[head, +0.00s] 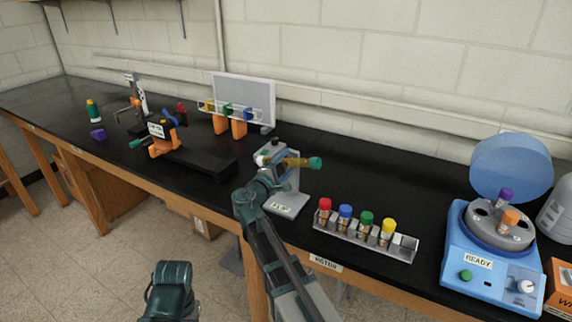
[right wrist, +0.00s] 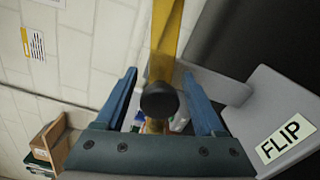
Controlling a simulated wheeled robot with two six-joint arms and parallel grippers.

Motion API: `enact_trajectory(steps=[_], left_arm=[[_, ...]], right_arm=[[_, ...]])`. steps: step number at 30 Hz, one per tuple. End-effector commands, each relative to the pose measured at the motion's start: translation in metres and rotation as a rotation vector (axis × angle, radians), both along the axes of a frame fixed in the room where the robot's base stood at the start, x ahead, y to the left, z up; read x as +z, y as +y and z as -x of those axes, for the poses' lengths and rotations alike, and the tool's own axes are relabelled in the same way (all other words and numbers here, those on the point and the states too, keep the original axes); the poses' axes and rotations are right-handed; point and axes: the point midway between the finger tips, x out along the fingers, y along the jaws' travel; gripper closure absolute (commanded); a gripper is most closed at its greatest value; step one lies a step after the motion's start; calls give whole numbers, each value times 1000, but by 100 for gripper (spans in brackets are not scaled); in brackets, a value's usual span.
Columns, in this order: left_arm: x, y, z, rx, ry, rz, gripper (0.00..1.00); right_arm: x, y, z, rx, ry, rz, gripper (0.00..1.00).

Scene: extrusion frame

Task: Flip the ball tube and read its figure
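The ball tube (head: 298,162) is amber with a teal cap and lies about level on a grey stand (head: 286,203) labelled FLIP. In the right wrist view the tube (right wrist: 167,45) runs upward as a yellow bar, with a round black knob (right wrist: 158,99) in front of it. My right gripper (head: 272,156) is at the stand, by the tube's left part. In the wrist view its two blue fingers (right wrist: 160,76) stand apart on either side of the tube and knob, with gaps showing. The balls and any figure cannot be made out. My left gripper is out of view.
A rack (head: 365,238) with several coloured-cap tubes stands right of the stand. A blue centrifuge (head: 460,270) marked READY has its lid up. Orange-and-black apparatus (head: 205,160) and a grey panel (head: 245,97) stand left and behind. Black bench top behind the rack is clear.

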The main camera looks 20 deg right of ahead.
Motion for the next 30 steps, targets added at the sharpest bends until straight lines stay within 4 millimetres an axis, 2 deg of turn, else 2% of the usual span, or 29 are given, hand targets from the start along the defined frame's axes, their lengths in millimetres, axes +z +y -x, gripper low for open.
enact_trajectory(steps=[1,11,30], left_arm=[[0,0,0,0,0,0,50],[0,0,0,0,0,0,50],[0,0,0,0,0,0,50]], right_arm=[[0,0,0,0,0,0,40],[0,0,0,0,0,0,99],[0,0,1,0,0,-1,100]])
